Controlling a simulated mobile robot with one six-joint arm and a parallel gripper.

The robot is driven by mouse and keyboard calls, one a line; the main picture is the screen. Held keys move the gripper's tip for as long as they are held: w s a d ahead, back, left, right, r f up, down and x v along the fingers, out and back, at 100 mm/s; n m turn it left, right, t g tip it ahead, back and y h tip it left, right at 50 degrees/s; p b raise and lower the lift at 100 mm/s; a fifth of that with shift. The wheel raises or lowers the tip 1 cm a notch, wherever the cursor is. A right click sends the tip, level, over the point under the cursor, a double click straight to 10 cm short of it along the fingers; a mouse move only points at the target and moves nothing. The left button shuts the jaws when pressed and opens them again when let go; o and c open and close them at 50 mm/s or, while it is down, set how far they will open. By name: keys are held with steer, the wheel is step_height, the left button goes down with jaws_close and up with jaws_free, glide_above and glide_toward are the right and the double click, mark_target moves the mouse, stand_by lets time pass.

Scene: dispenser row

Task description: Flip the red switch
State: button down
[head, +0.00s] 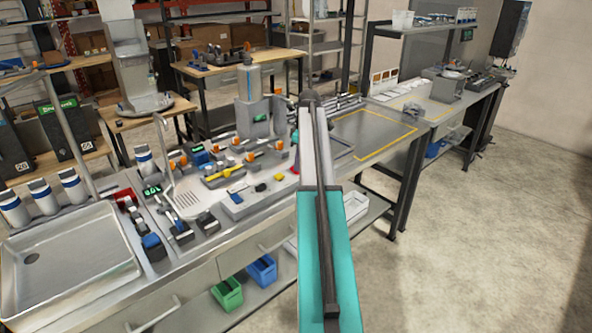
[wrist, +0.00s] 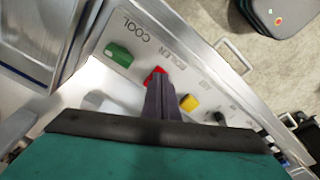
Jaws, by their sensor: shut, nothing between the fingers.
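In the wrist view the red switch (wrist: 154,74) stands on a light panel (wrist: 183,72), beside lettering that seems to read BOILER. My gripper (wrist: 158,86) is shut and empty. Its dark fingertips are right at the red switch and cover its lower part. I cannot tell whether they touch it. The switch's tilt is also unclear. In the head view my arm reaches over the bench and hides most of the gripper.
A green switch (wrist: 118,54) sits left of the red one, by the word COOL. A yellow switch (wrist: 189,102) and a black knob (wrist: 219,117) sit to the right. In the head view a steel sink (head: 70,262) is at left; floor at right is clear.

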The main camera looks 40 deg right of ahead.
steer(key=shift+r, duration=0.15)
step_height(320, 180, up, 7)
steer(key=p, duration=0.4)
stand_by(0.7)
steer(key=shift+f, duration=0.2)
stand_by(0.5)
